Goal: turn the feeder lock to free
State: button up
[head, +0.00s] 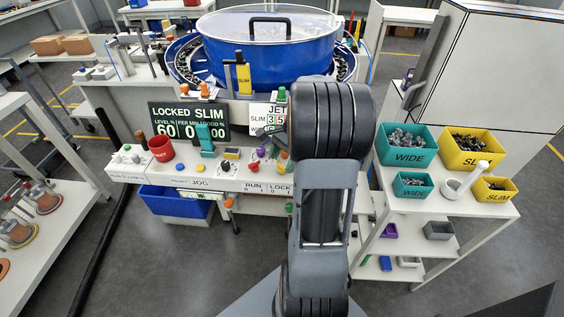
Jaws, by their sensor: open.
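The feeder's control panel (205,172) stands in front of the blue bowl. The display (188,121) reads LOCKED SLIM, with 60, 0 and 00 below. My gripper (271,128) shows only in part, dark, left of my wrist and above the panel's right end. It is open, with nothing seen in it. Its fingertips are hard to make out.
The blue bowl (268,52) with a clear lid stands behind the panel. Teal WIDE bins (408,158) and yellow SLIM bins (466,160) fill the right shelf. A blue bin (172,206) sits below the panel.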

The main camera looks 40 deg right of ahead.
jog(key=shift+a+f, duration=0.2)
jog(key=shift+f, duration=0.2)
jog(key=shift+c, duration=0.5)
jog(key=c, duration=0.7)
jog(key=shift+a, duration=0.1)
jog(key=shift+c, duration=0.6)
